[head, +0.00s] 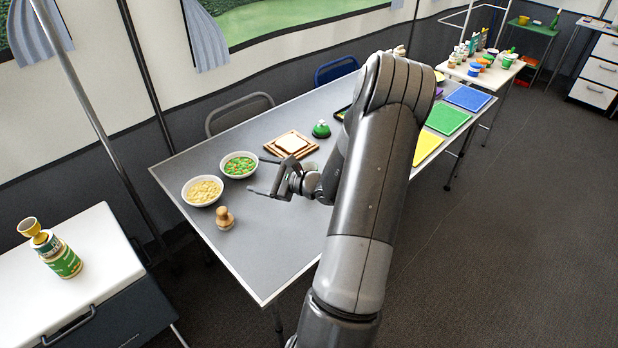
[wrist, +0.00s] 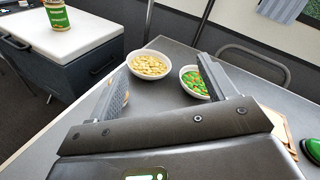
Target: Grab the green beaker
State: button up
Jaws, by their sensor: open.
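My gripper (head: 264,176) is open and empty above the grey long table (head: 272,225), left of its middle. In the wrist view its two fingers (wrist: 166,72) stand wide apart with nothing between them. I cannot tell for sure which thing is the green beaker. A small green cup-like thing (head: 507,61) stands among jars on the white table at the upper right. A green bottle-like thing (head: 556,18) stands on the far green table. Both are far from my gripper and too small to make out well.
A bowl of pale pieces (head: 202,190), a bowl of green and orange pieces (head: 239,165), a wooden knob (head: 225,218), bread on a board (head: 291,145) and a green domed thing (head: 321,130) surround my gripper. A white-topped cabinet (head: 98,250) with a stacked jar (head: 62,258) stands left. Floor (head: 500,250) at right is clear.

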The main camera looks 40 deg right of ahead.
jog(key=s+d+f+m+t+h, duration=0.2)
jog(key=d+f+m+h, duration=0.25)
jog(key=d, duration=0.35)
jog(key=m+h, duration=0.7)
jog(key=m, duration=0.1)
send_near(307, 165)
jog(key=x, duration=0.4)
jog(key=shift+x, duration=2.95)
jog(key=shift+a, duration=0.1)
jog(key=shift+c, duration=0.5)
jog(key=c, duration=1)
jog(key=shift+o, duration=0.2)
jog(key=shift+r, duration=0.1)
